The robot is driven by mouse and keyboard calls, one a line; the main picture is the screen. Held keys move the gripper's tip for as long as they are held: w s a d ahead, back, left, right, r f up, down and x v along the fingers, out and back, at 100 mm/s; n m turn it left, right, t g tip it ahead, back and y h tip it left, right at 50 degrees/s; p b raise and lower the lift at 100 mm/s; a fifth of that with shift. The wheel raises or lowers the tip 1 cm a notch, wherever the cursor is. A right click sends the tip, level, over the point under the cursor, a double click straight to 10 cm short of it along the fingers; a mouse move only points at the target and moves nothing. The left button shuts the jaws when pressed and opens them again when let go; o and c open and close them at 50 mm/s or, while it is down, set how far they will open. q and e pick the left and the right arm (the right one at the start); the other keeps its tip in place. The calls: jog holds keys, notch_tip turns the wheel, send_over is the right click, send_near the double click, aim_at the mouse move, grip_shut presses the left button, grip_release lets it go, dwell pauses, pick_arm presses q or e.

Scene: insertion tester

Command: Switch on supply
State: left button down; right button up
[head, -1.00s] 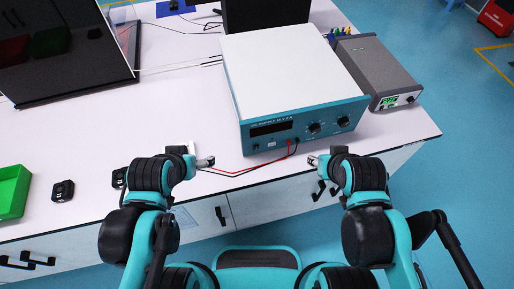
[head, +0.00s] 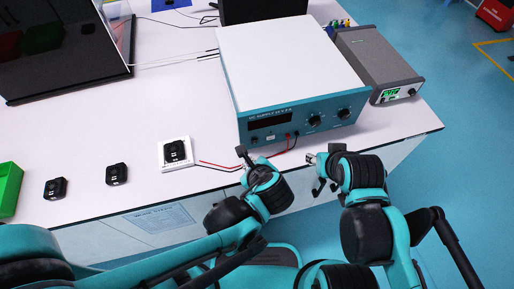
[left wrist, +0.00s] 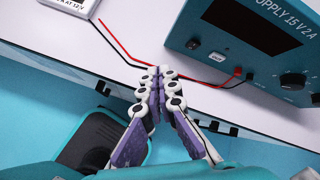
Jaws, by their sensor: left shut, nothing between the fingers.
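The supply (head: 292,62) is a teal box with a white top, standing near the table's front edge. Its front panel (left wrist: 268,48) reads "SUPPLY 15 V 2 A" and carries a dark display (head: 270,121), two black knobs and a small white switch (left wrist: 216,56). A red and a black lead run from its lower front. My left gripper (head: 242,153) is shut and empty, just in front of the panel's lower left, apart from it.
A grey instrument (head: 378,65) with a lit green display stands right of the supply. A white plate with a black module (head: 175,152) and two loose black modules (head: 116,174) lie left. A green bin (head: 8,190) is at the far left. Red and black lead ends lie on the table.

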aim_at(254, 142)
pick_arm(q)
jog(key=s+d+f+m+t, duration=0.1)
jog(key=s+d+m+t, duration=0.1)
jog(key=d+m, duration=0.3)
jog(key=shift+d+m+b, duration=0.3)
jog(key=shift+d+m, duration=0.05)
jog(key=shift+m, duration=0.75)
jog(key=b+x, duration=0.4)
jog(key=x, duration=0.6)
jog(key=shift+f, duration=0.15)
jog(key=shift+w+a+r+b, duration=0.15)
jog(key=shift+w+a+b, duration=0.05)
jog(key=shift+w, duration=0.4)
jog(key=shift+w+a+r+b, duration=0.15)
jog(key=shift+w+a, duration=0.05)
jog(key=shift+w, duration=0.4)
jog(key=shift+w+a+r, duration=0.15)
jog(key=shift+w+r, duration=0.05)
jog(key=shift+w, duration=0.55)
